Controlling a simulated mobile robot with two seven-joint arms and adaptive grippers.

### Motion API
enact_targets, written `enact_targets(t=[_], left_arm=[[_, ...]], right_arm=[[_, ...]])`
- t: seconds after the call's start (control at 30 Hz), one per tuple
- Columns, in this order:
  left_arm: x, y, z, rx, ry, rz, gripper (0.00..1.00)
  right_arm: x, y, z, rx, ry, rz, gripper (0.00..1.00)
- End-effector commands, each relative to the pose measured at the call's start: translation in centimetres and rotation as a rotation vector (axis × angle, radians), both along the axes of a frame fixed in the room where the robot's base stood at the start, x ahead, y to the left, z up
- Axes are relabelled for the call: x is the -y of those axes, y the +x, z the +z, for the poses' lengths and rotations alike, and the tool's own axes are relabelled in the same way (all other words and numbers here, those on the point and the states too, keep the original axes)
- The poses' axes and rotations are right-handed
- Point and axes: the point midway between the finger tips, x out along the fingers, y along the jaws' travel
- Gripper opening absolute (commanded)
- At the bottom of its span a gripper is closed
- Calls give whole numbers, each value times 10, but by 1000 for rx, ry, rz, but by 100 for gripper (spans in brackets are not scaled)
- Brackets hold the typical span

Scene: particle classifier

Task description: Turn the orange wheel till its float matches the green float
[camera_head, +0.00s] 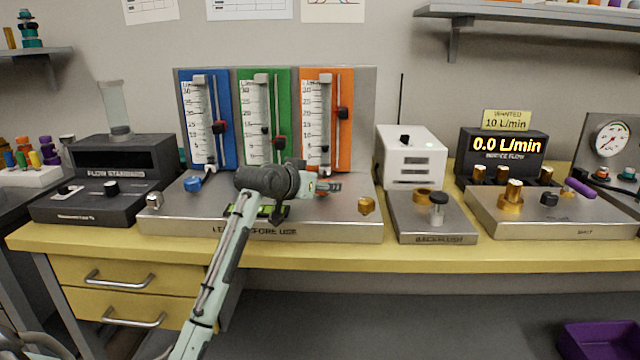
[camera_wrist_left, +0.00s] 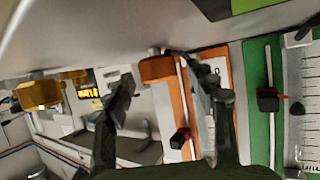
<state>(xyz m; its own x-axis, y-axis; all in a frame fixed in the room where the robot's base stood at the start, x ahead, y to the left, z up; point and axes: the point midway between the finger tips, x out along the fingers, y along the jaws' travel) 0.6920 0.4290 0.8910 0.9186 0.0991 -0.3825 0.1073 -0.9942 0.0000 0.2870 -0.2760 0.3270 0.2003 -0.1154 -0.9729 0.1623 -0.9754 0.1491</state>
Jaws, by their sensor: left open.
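The flow panel has a blue, a green (camera_head: 284,88) and an orange (camera_head: 344,88) column, each with a clear scaled tube. The small dark float of the orange column (camera_head: 324,147) looks lower than the green column's float (camera_head: 265,130). My left gripper (camera_head: 326,187) is open at the foot of the orange column. In the left wrist view the orange wheel (camera_wrist_left: 157,68) shows between the spread fingers (camera_wrist_left: 164,78); I cannot tell whether they touch it. My right gripper is not in view.
A white box (camera_head: 411,155) and a flow display (camera_head: 505,145) stand to the right.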

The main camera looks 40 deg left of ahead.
Motion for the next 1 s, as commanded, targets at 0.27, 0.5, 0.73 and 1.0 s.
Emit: enact_targets(t=[0.27,0.5,0.73,1.0], left_arm=[[0,0,0,0,0,0,27],[0,0,0,0,-1,1,6],[1,0,0,0,0,39,6],[5,1,1,1,-2,199,6]], right_arm=[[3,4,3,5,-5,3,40],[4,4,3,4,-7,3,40],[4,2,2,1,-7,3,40],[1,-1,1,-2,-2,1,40]])
